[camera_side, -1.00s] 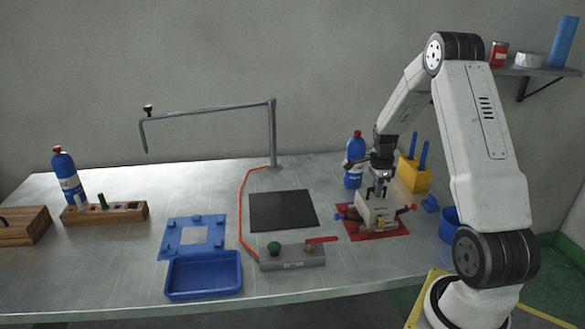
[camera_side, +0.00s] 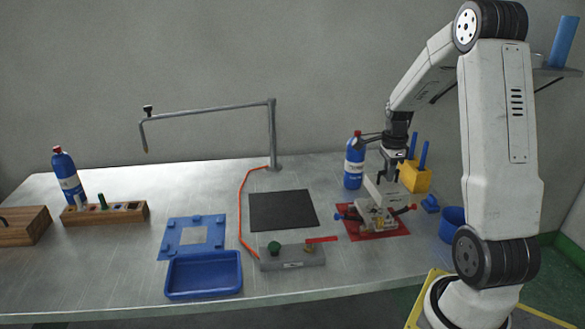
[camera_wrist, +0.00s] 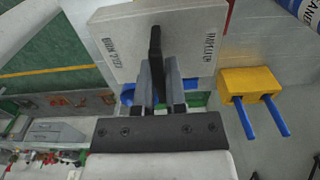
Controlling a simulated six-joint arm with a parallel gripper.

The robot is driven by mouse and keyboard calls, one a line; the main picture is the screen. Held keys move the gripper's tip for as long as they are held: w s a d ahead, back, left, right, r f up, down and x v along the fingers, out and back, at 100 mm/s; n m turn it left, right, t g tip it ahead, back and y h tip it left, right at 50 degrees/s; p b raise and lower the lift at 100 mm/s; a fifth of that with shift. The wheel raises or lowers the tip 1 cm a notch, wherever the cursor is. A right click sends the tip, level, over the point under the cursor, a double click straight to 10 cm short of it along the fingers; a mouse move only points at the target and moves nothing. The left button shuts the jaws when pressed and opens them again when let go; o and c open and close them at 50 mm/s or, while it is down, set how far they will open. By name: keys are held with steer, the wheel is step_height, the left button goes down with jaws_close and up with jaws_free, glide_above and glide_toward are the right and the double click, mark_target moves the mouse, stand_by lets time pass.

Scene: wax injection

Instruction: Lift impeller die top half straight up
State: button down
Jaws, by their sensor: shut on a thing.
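The impeller die top half (camera_side: 384,190) is a pale grey block, held tilted above the lower die half. In the wrist view the top half (camera_wrist: 190,40) shows its lettered face and a dark upright handle. My gripper (camera_side: 390,178) is shut on that handle; the fingers (camera_wrist: 157,88) close around it in the wrist view. The lower die half (camera_side: 377,219) sits on the red mat (camera_side: 392,234), with red and blue knobs at its sides. I cannot tell from the side view whether the two halves still touch at one edge.
A blue bottle (camera_side: 354,163) and a yellow holder with blue handles (camera_side: 414,179) stand close behind. A blue cup (camera_side: 453,222) is to the right. A grey valve block (camera_side: 292,258) and a dark mat (camera_side: 283,211) lie to the left. Above the die is free room.

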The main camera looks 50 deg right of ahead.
steer(key=s+a+r, duration=0.4)
steer(key=s+a, duration=0.2)
steer(key=s, duration=0.1)
steer(key=shift+r, duration=0.3)
steer(key=shift+s, duration=0.1)
stand_by(0.6)
